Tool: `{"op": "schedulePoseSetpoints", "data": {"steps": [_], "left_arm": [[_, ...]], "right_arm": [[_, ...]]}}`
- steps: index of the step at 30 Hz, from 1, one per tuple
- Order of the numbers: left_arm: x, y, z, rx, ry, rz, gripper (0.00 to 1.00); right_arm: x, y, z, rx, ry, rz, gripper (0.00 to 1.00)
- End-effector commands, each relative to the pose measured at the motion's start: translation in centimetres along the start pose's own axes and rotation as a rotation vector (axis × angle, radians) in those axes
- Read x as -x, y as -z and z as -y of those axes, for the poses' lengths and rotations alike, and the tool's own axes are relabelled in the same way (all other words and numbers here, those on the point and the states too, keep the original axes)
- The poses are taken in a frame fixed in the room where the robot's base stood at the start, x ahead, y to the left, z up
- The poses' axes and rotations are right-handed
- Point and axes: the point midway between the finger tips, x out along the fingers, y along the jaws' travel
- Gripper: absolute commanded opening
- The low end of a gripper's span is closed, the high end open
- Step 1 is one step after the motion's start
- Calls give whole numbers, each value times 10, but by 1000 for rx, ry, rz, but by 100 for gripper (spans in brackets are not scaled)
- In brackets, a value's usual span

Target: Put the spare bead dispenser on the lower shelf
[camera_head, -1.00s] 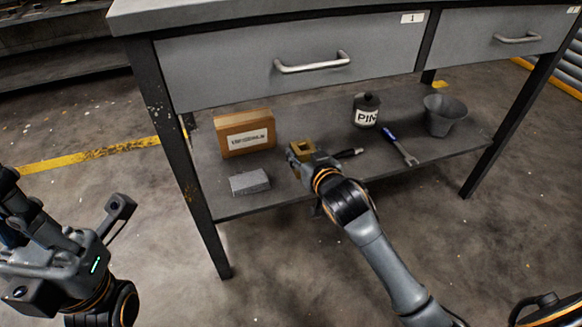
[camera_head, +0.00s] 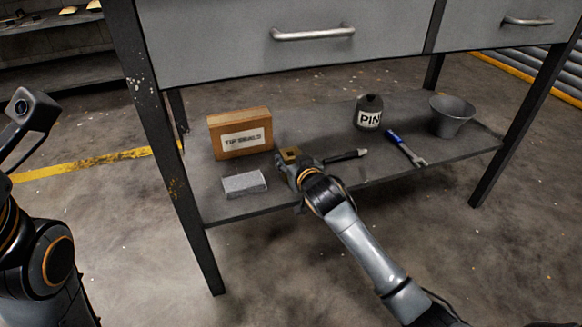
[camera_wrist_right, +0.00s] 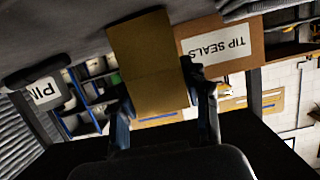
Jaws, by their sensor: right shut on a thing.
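The spare bead dispenser looks like a brass-coloured block (camera_head: 290,153); in the right wrist view (camera_wrist_right: 150,60) it stands between the two fingers. My right gripper (camera_head: 289,165) is shut on it, over the front part of the lower shelf (camera_head: 300,192). In the right wrist view my right gripper (camera_wrist_right: 163,98) has a finger on each side of the block. The block's far end is at the shelf surface or very near it; I cannot tell if they touch. My left gripper (camera_head: 32,108) is partly in view at the left edge, away from the table; its jaws are unclear.
On the shelf are a TIP SEALS box (camera_head: 240,133), a grey block (camera_head: 244,184), a dark PIN jar (camera_head: 368,113), a blue-handled wrench (camera_head: 405,148), a dark pen-like tool (camera_head: 345,155) and a grey cup (camera_head: 452,115). Drawers (camera_head: 290,40) overhang the shelf.

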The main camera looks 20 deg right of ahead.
Motion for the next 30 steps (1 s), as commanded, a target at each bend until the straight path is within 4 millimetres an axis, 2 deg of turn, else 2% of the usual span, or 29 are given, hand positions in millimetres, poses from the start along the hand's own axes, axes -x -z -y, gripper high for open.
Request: {"op": "schedulePoseSetpoints", "data": {"steps": [13,14,17,28,30], "left_arm": [[-3,3,-1,-1,-4,-11,0],[-2,3,-1,-1,-4,-11,0],[-2,3,-1,-1,-4,-11,0],[-2,3,-1,-1,-4,-11,0],[-8,2,0,-1,-4,-15,0]], "right_arm": [[-1,-2,0,-1,1,-6,0],[-1,-5,0,0,0,-1,49],[-1,-4,0,0,0,-1,69],[0,-1,0,0,0,-3,70],[7,0,1,-1,1,-1,70]]}}
